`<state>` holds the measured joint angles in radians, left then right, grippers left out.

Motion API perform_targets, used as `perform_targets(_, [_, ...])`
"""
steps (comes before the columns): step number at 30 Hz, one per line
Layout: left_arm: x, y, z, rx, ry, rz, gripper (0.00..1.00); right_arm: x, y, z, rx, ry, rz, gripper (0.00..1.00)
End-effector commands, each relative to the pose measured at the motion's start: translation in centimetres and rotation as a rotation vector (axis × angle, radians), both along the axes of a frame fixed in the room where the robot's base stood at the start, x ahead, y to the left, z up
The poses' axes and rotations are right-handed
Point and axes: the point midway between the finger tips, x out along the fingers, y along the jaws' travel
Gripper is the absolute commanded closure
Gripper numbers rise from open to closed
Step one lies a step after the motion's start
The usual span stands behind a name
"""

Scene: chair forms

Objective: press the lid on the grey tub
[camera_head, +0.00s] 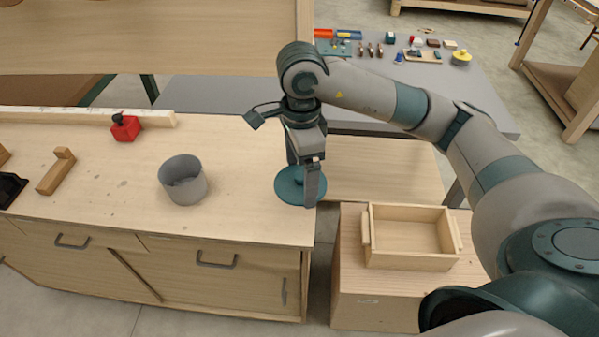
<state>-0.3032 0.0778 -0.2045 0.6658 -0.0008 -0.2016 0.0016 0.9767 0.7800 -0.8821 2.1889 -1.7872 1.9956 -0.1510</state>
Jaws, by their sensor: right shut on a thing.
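The grey tub (184,180) stands upright and open on the wooden workbench (110,205), left of my right gripper. A round teal lid (290,188) with a small knob is at the right end of the bench top. My right gripper (308,187) points down and is shut on the lid. The fingers cover part of the lid, and I cannot tell whether the lid touches the bench top. The lid is apart from the tub, to its right. My left gripper is not in view.
A red clamp-like block (125,128) sits by a wooden strip behind the tub. A wooden piece (56,171) lies at the left. An open wooden box (411,237) stands right of the bench. A grey table (463,97) with small items is behind. Bench space between tub and lid is clear.

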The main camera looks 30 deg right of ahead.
Motion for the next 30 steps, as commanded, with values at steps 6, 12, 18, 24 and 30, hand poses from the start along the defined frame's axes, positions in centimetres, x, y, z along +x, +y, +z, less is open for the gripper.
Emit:
perform_targets(6, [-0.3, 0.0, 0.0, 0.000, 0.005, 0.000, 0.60, 0.0, 0.1, 0.0, 0.000, 0.000, 0.013, 0.36])
perform_targets(12, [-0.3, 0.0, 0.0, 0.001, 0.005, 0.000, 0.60, -0.2, 0.4, -0.1, 0.000, -0.001, 0.133, 0.36])
perform_targets(18, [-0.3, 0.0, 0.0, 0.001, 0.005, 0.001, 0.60, -0.5, 1.1, -0.3, -0.001, -0.004, 0.421, 0.36])
perform_targets(24, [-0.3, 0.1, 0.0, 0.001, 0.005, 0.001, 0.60, -1.1, 2.1, -0.5, -0.002, -0.006, 0.820, 0.36])
perform_targets(30, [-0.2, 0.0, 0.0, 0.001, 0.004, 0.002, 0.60, -1.8, 3.0, -0.9, -0.004, -0.005, 1.228, 0.36])
